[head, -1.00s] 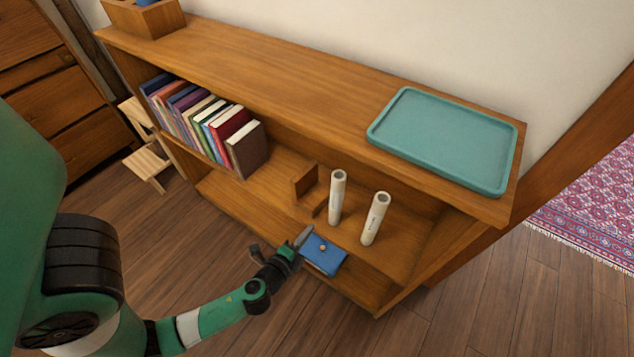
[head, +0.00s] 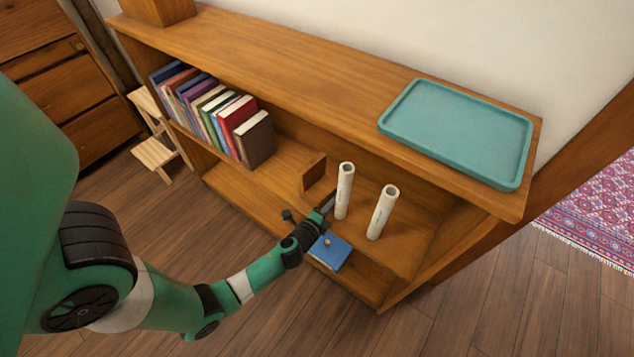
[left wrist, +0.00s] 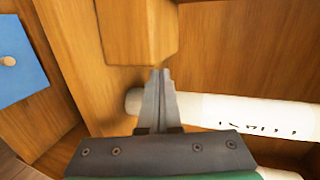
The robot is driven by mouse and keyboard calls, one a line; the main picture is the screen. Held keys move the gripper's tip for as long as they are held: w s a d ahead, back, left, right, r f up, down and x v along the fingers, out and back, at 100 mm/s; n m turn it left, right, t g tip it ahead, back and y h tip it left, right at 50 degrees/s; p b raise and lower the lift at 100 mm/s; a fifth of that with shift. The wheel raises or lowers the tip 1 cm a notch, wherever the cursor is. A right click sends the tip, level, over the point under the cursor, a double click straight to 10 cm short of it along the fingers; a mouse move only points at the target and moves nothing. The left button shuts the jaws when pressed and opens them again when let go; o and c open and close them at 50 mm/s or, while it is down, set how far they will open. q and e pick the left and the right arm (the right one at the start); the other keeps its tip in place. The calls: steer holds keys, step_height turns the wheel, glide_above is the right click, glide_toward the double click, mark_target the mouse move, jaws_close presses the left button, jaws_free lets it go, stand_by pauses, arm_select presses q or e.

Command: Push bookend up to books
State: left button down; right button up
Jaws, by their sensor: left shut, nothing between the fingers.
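The wooden L-shaped bookend (head: 313,172) stands on the upper shelf, with a gap between it and the row of books (head: 240,130) to its left. The row's end book is brown. My left gripper (head: 329,202) is shut and empty, at the shelf just right of the bookend, between it and the nearer white tube (head: 344,190). In the left wrist view, the shut fingertips (left wrist: 160,74) are close to the bookend's wooden block (left wrist: 138,32); I cannot tell whether they touch. My right gripper is not in view.
A blue object with a knob (head: 331,253) is on the lower shelf. A teal tray (head: 455,130) rests on top.

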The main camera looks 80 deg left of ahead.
mark_target(306, 193)
arm_select(q)
steer(key=shift+a, duration=0.15)
steer(key=shift+s+a+p, duration=0.65)
steer(key=shift+s+a, duration=0.25)
steer(key=shift+a, duration=0.25)
steer(key=shift+s+a+p, duration=0.65)
steer(key=shift+s+a, duration=0.3)
steer(key=shift+a, duration=0.15)
steer(key=shift+s+a+p, duration=0.65)
steer(key=shift+s+a, duration=0.25)
steer(key=shift+a, duration=0.25)
steer(key=shift+s+a+p, duration=0.5)
steer(key=shift+s+a, duration=0.4)
steer(key=shift+a, duration=0.2)
steer(key=shift+s+a+p, duration=0.4)
steer(key=shift+s+a, duration=0.65)
steer(key=shift+a, duration=0.25)
steer(key=shift+s+a, duration=0.95)
steer(key=shift+a, duration=0.2)
steer(key=shift+s+a, duration=0.9)
steer(key=shift+a, duration=0.25)
steer(key=shift+s+a+b, duration=0.5)
steer(key=shift+s+a, duration=0.75)
steer(key=shift+a, duration=0.3)
steer(key=shift+w+d, duration=0.45)
steer(key=shift+d, duration=0.1)
steer(key=shift+w+d+p, duration=0.45)
steer(key=shift+w+d, duration=0.4)
steer(key=shift+d, duration=0.2)
